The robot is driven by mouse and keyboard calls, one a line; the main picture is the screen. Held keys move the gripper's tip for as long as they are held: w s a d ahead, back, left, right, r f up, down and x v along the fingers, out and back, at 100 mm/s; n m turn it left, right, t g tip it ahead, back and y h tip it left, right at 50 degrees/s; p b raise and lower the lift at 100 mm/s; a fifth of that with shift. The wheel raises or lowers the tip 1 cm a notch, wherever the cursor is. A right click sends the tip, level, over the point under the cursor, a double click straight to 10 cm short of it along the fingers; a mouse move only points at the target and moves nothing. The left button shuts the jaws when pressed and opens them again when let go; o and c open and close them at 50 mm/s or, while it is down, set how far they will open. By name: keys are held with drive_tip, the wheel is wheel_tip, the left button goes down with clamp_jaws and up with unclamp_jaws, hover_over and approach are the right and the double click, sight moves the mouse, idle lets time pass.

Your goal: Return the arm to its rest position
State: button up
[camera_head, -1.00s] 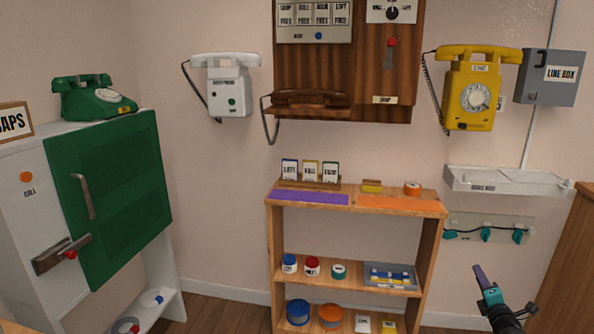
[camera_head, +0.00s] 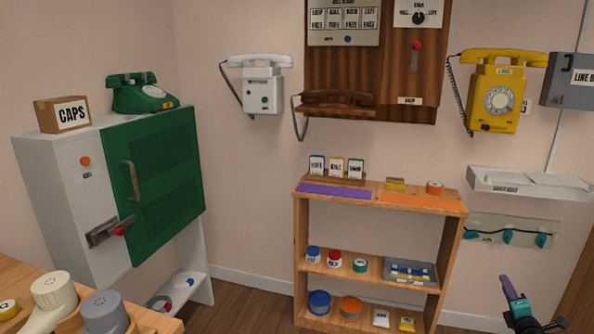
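My gripper (camera_head: 513,298) shows at the lower right of the head view, in front of the wall and to the right of the wooden shelf. It is dark with a teal part and a purple finger pointing up and left. It touches nothing that I can see. Whether its fingers are open or shut does not show clearly from this side.
The wooden shelf (camera_head: 300,236) stands left of my gripper. A white tray (camera_head: 525,186) and a teal hook rail (camera_head: 508,236) are on the wall above it. A wooden table (camera_head: 30,272) with caps is at the lower left. The green-doored cabinet (camera_head: 160,185) stands behind it.

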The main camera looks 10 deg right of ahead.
drive_tip(key=w+a+n+y+p, duration=0.1)
drive_tip(key=w+a+y+p, duration=0.35)
drive_tip(key=a, duration=0.65)
drive_tip(key=w+a+n+y+p, duration=0.1)
drive_tip(key=w+a+p, duration=0.55)
drive_tip(key=a, duration=0.55)
drive_tip(key=a+f+m+g+p, duration=0.4)
drive_tip(key=a+p, duration=0.4)
drive_tip(key=a, duration=0.8)
drive_tip(key=s+a+f+m+g+h+p, duration=0.1)
drive_tip(key=s+a+f+m+g+p, duration=0.4)
drive_tip(key=s, duration=0.5)
drive_tip(key=s+a+f+m+g+p, duration=0.3)
drive_tip(key=s+a+f, duration=0.35)
drive_tip(key=s, duration=0.35)
drive_tip(key=s+a+m+g, duration=0.2)
drive_tip(key=s+m+g, duration=0.1)
drive_tip(key=s, duration=0.5)
drive_tip(key=s+a+m+g+y, duration=0.1)
drive_tip(key=s+m+g, duration=0.2)
drive_tip(key=s, duration=0.5)
drive_tip(key=s+a+m+g+y+p, duration=0.1)
drive_tip(key=s+a+m+g, duration=0.1)
drive_tip(key=s, duration=0.7)
drive_tip(key=shift+a+m+g, duration=0.35)
drive_tip(key=shift+m+g, duration=0.15)
drive_tip(key=shift+g, duration=0.6)
